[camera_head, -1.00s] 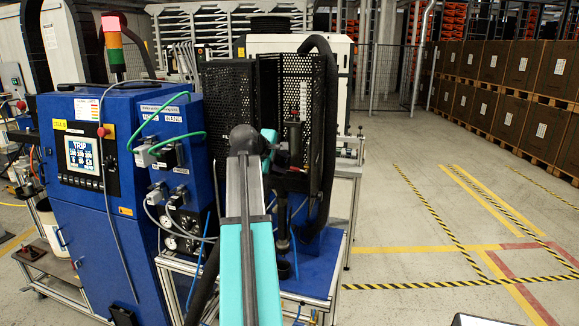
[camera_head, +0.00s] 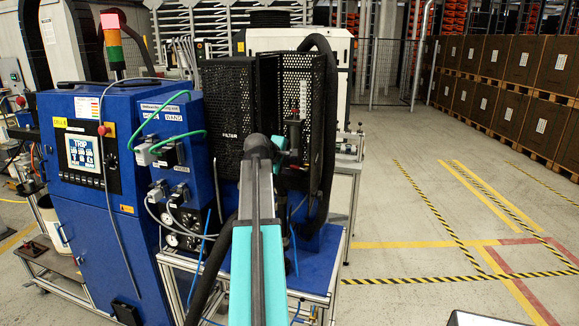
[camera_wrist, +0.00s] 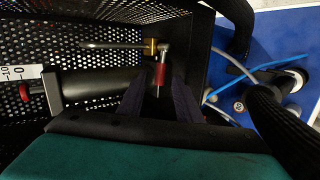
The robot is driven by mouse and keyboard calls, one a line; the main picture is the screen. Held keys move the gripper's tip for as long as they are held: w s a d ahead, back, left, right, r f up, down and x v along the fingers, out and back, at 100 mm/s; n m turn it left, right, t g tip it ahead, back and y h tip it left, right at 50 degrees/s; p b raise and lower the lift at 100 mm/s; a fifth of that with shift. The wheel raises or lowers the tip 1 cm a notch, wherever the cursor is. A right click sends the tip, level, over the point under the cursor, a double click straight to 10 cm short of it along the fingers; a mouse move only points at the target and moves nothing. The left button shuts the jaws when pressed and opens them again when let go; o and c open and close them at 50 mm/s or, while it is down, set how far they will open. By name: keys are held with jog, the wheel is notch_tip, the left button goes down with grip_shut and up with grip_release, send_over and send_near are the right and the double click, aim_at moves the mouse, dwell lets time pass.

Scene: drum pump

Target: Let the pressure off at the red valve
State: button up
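In the wrist view a small red-sleeved handle (camera_wrist: 160,74) hangs from a metal joint beside a brass fitting (camera_wrist: 150,47). My gripper (camera_wrist: 158,88) has two dark fingers standing apart, with a gap between them. The red handle lines up with that gap, near the fingertips; I cannot tell whether it is between them or just beyond. No contact is visible.
A black perforated guard (camera_head: 227,105) marked FILTER surrounds the spot. A thick black hose (camera_wrist: 285,135) and thin blue tubes lie at right in the wrist view. A blue cabinet (camera_head: 95,220) with a TRIP screen stands at left.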

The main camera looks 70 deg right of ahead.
grip_shut()
jog(key=shift+w+f+n+g, duration=0.1)
jog(key=shift+f+n+g, duration=0.3)
jog(key=shift+g, duration=0.1)
grip_release()
jog(key=shift+a, duration=0.1)
jog(key=b+v, duration=0.4)
jog(key=v, duration=0.9)
jog(key=shift+a+r, duration=0.25)
dwell(0.5)
